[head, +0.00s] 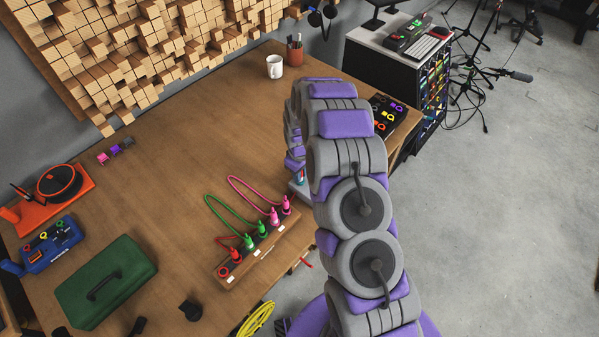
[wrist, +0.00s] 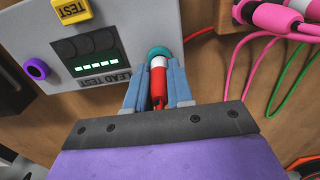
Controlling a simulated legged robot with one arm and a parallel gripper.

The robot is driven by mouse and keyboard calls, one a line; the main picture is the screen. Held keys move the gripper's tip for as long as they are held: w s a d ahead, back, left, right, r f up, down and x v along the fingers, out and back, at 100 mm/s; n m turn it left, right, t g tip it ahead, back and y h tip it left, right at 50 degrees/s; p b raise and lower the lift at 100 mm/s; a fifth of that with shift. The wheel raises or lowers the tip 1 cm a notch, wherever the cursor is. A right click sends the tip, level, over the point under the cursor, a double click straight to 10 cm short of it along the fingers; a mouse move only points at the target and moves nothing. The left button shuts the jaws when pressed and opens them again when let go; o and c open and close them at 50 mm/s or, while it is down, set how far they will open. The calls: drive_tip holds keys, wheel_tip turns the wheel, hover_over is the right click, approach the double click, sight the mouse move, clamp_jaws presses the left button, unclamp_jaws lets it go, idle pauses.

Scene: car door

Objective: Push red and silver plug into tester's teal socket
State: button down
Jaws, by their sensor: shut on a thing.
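The tester (wrist: 118,20) is a light grey box labelled "LEAD TEST" in the wrist view, with a yellow TEST button (wrist: 74,10), a purple socket (wrist: 36,69) and a lit display. Its teal socket (wrist: 159,51) is at the box's right side. My gripper (wrist: 157,80) is shut on the red and silver plug (wrist: 158,80), which has a pale band and a red lead running back toward my palm. The plug's front end lines up with the teal socket and meets it in the picture. I cannot tell how deep it sits. In the head view my arm hides the gripper and plug.
A wooden rack (head: 262,258) with several red, green and pink plugs and leads stands left of my arm. Pink plugs (wrist: 275,17) lie right of my gripper. A green toolbox (head: 105,283) is at the left. The table's middle is clear.

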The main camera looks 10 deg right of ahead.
drive_tip(key=shift+f, duration=0.2)
drive_tip(key=c, duration=0.9)
unclamp_jaws()
wheel_tip(320, 180, up, 17)
drive_tip(key=p, duration=0.2)
drive_tip(key=shift+r, duration=0.1)
